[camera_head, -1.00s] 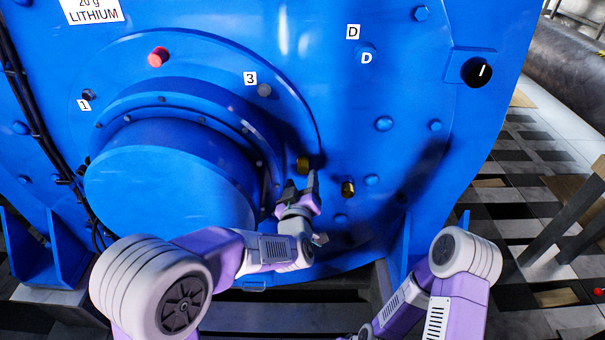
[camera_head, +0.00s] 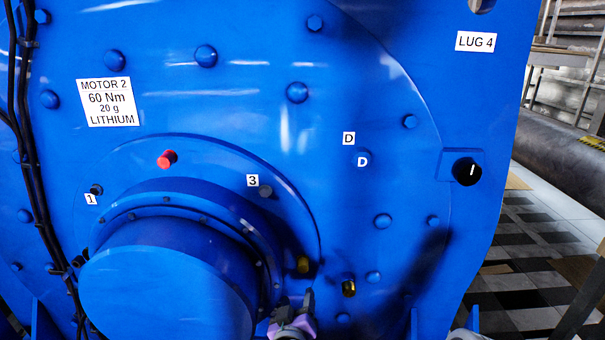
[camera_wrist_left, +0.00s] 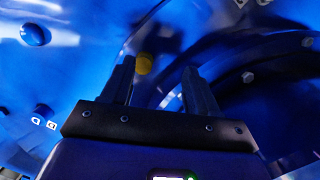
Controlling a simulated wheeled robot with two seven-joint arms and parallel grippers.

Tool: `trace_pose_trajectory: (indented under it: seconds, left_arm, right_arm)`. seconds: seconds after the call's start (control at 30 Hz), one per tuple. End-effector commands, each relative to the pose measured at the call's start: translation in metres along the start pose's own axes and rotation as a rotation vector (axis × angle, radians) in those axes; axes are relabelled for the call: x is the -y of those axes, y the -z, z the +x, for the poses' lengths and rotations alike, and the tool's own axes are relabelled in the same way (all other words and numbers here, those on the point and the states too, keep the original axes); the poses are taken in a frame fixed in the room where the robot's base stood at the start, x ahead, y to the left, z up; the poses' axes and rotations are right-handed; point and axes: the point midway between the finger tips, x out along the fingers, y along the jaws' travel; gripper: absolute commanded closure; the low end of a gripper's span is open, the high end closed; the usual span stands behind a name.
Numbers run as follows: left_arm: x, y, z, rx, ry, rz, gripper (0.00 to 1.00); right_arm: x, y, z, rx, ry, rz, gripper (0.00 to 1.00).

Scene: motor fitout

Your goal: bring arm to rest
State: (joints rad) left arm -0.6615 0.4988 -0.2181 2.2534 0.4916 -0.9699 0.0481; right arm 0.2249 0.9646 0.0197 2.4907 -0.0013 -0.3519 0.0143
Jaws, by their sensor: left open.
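My left gripper (camera_head: 293,312) shows at the bottom edge of the head view, in front of the blue motor (camera_head: 250,110) and just right of its round hub (camera_head: 165,285). In the left wrist view its two dark fingers (camera_wrist_left: 160,88) stand apart with nothing between them. A brass fitting (camera_wrist_left: 143,64) shows beyond the fingertips there, on the motor face. In the head view, two brass fittings (camera_head: 303,264) (camera_head: 348,288) sit above and to the right of the gripper. The rest of my left arm is out of frame. My right gripper is not in view.
The motor face carries a red plug (camera_head: 167,159), a black knob (camera_head: 466,171) and several blue bolts. Dark cables (camera_head: 30,150) run down the left. A checkered floor (camera_head: 520,270) and a large grey pipe (camera_head: 560,125) lie to the right.

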Motion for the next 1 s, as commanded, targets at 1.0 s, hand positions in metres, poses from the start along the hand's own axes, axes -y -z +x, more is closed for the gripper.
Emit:
trace_pose_trajectory:
  seconds: [1.0]
  left_arm:
    - [0.205,-0.263,-0.218,1.306,0.261,-0.107,0.41]
  right_arm:
    - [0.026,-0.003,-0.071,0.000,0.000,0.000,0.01]
